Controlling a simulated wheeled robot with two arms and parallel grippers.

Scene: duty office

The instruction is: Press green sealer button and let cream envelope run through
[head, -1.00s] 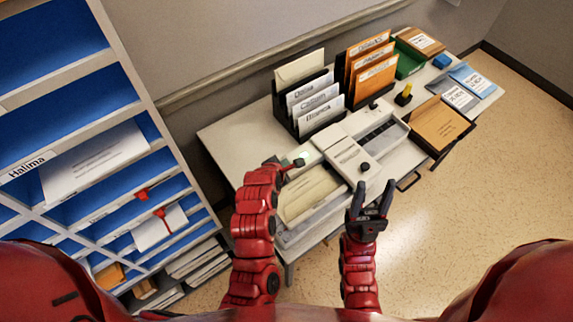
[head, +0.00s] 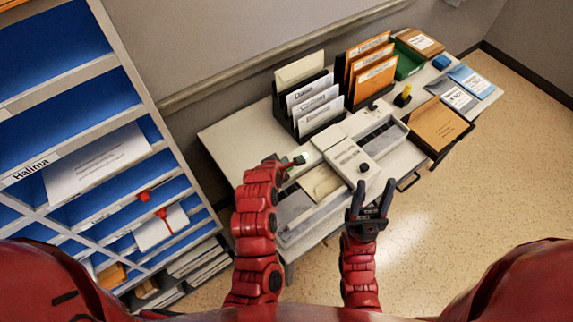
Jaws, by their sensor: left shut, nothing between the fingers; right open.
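The sealer (head: 350,152) is a white machine on the desk, with a tray at its near left end and an open slot section at its far right end. The cream envelope (head: 322,183) lies partly in the sealer, its far part hidden under the white housing. My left gripper (head: 301,159) is shut and empty at the left edge of the sealer, beside a small bright spot. The green button cannot be made out; the gripper may cover it. My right gripper (head: 371,198) is open and empty, in front of the sealer's near side.
A black rack (head: 310,125) with cream and white envelopes stands behind the sealer, beside orange envelopes (head: 374,75). A brown envelope (head: 438,124) lies on a dark tray at right. A blue shelf unit (head: 75,110) stands close at left. Open floor lies at right.

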